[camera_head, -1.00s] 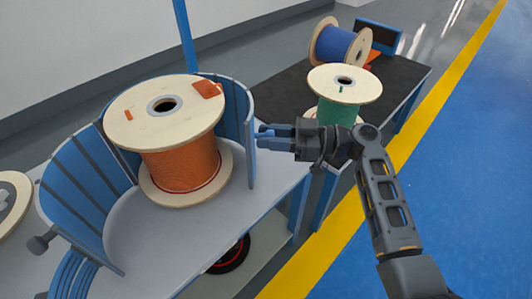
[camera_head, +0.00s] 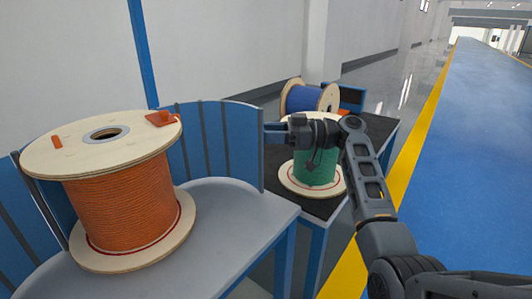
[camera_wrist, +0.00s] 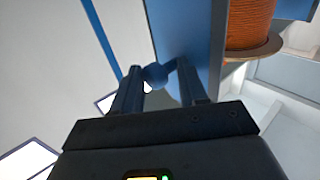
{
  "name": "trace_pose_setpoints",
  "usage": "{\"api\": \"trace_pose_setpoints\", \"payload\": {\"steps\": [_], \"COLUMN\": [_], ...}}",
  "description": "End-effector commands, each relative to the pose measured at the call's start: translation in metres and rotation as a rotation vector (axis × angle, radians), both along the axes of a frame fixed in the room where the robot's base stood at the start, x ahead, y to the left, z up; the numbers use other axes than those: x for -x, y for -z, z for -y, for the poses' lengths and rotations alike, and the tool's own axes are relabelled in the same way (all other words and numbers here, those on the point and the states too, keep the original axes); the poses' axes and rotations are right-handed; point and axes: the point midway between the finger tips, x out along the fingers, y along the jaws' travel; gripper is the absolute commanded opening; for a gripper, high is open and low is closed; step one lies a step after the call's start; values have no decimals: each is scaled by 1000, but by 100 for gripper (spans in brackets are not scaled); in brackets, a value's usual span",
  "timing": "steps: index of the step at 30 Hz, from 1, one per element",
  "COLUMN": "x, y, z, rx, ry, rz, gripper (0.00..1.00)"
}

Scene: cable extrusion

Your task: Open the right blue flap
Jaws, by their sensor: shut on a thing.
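The right blue flap (camera_head: 225,140) is a curved, slatted panel standing on the grey table, swung out behind and to the right of the orange cable spool (camera_head: 120,205). My gripper (camera_head: 277,132) is at the flap's far right edge. In the wrist view my gripper (camera_wrist: 160,85) has its two fingers on either side of a round blue knob (camera_wrist: 156,74) and is shut on it. The flap (camera_wrist: 185,30) runs up beside the fingers there, with the orange spool (camera_wrist: 250,22) beyond it. The knob is hidden in the head view.
The left blue flap (camera_head: 25,225) stands at the left, partly behind the spool. A green cable spool (camera_head: 315,165) stands on a dark-topped table close behind my gripper, with a blue spool (camera_head: 308,97) farther back. The blue floor at the right is clear.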

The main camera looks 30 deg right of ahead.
Motion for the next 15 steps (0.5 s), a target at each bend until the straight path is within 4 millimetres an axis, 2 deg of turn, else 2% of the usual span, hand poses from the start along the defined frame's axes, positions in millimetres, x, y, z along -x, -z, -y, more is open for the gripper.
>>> {"api": "trace_pose_setpoints", "payload": {"steps": [1,15], "x": [-8,-14], "y": [1,-2], "z": [-16,-13], "rx": [6,4], "ry": [-26,-28], "rz": [0,1], "gripper": [0,0]}}
